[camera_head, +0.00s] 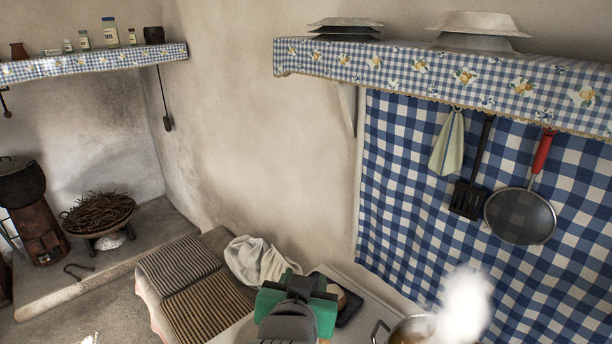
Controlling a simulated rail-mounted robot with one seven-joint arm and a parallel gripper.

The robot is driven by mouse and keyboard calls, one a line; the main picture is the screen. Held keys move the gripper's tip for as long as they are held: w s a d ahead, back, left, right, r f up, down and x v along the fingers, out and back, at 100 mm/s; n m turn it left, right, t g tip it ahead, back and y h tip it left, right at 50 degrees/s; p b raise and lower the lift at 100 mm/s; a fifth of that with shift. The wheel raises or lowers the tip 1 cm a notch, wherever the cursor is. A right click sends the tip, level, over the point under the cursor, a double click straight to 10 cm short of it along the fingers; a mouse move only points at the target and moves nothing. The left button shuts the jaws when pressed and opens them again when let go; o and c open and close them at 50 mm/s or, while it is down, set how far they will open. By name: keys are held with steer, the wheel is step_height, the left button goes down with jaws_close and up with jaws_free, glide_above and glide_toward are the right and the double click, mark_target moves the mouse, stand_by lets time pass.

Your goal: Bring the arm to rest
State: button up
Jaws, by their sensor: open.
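My gripper (297,302), green and dark grey, shows at the bottom centre, seen from behind and above. It is open. Its fingertips are hidden behind its own body, and I see nothing held in it. It is in front of a dark tray or board (352,308) with a round brownish thing on it. I cannot tell how far above the counter (378,301) it is.
A steaming pot (381,329) stands right of my gripper. A white cloth (262,262) and striped cloths (185,267) lie to the left. A strainer (520,215) and a black spatula (467,197) hang before the checked curtain (395,180). A shelf (420,75) juts out above.

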steer(key=s+r+n+t+p, duration=0.1)
steer(key=s+r+t, duration=0.2)
steer(key=s+r, duration=0.4)
steer(key=s+r+t+y+p, duration=0.1)
steer(key=s+r+t, duration=0.3)
steer(key=r, duration=1)
steer(key=s+r+n+t+y+p, duration=0.1)
steer(key=s+r+t, duration=0.3)
steer(key=s+r, duration=0.5)
step_height(320, 180, up, 3)
steer(key=shift+s+f+n+p, duration=0.2)
steer(key=shift+s+n+p, duration=0.15)
steer(key=shift+p, duration=0.45)
